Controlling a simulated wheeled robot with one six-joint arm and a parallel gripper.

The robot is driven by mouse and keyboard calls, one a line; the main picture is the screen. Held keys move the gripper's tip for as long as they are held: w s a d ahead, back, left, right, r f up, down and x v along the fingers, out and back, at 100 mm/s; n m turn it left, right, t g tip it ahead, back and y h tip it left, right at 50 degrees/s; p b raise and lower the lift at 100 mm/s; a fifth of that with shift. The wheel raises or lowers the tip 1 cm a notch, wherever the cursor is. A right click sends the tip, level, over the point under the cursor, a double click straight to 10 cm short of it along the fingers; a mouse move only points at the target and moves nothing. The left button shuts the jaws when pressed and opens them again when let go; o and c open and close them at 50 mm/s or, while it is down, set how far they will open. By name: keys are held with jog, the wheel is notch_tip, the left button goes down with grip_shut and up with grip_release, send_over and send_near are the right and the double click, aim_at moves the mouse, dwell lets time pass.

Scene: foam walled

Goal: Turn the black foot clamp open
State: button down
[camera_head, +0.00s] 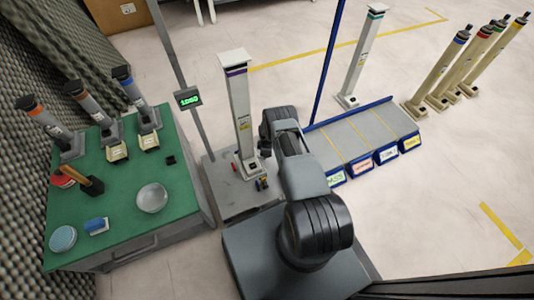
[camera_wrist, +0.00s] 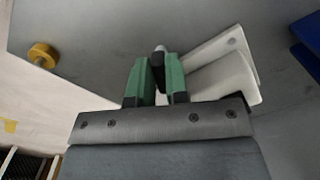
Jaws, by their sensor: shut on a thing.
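My gripper (camera_wrist: 158,78) has two green fingers, shut on the black foot clamp (camera_wrist: 159,58), a small dark piece with a grey tip that shows between the fingertips in the wrist view. The fingers hide most of the clamp, so how far it is turned cannot be told. A white foot (camera_wrist: 222,72) lies just right of the fingers. In the head view a tall white column (camera_head: 240,110) with a purple band stands upright on a grey platform (camera_head: 228,203).
A green-topped table (camera_head: 118,212) at left holds several short columns, a glass dish (camera_head: 152,197) and a mallet (camera_head: 88,183). A post with a green display (camera_head: 188,97) stands behind the platform. A grey rack with blue bins (camera_head: 360,160) is at right. A yellow wheel (camera_wrist: 42,55) lies left.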

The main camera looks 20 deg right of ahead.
jog(key=shift+f+m+b, duration=0.1)
jog(key=shift+m+b, duration=0.2)
jog(key=shift+s+a+m+b, duration=0.1)
jog(key=shift+m+b, duration=0.65)
jog(key=shift+m, duration=0.25)
jog(key=m+b, duration=0.2)
jog(key=m, duration=0.1)
jog(key=shift+s+a+m, duration=0.1)
jog(key=shift+m, duration=0.3)
jog(key=m, duration=0.1)
jog(key=m+b, duration=0.1)
jog(key=m, duration=0.1)
jog(key=m+b, duration=0.1)
jog(key=m, duration=0.1)
jog(key=shift+a, duration=0.25)
jog(key=shift+m, duration=0.3)
jog(key=c, duration=1.1)
grip_release()
jog(key=shift+r, duration=0.2)
notch_tip(320, 180, up, 14)
jog(key=p, duration=0.6)
jog(key=shift+f, duration=0.2)
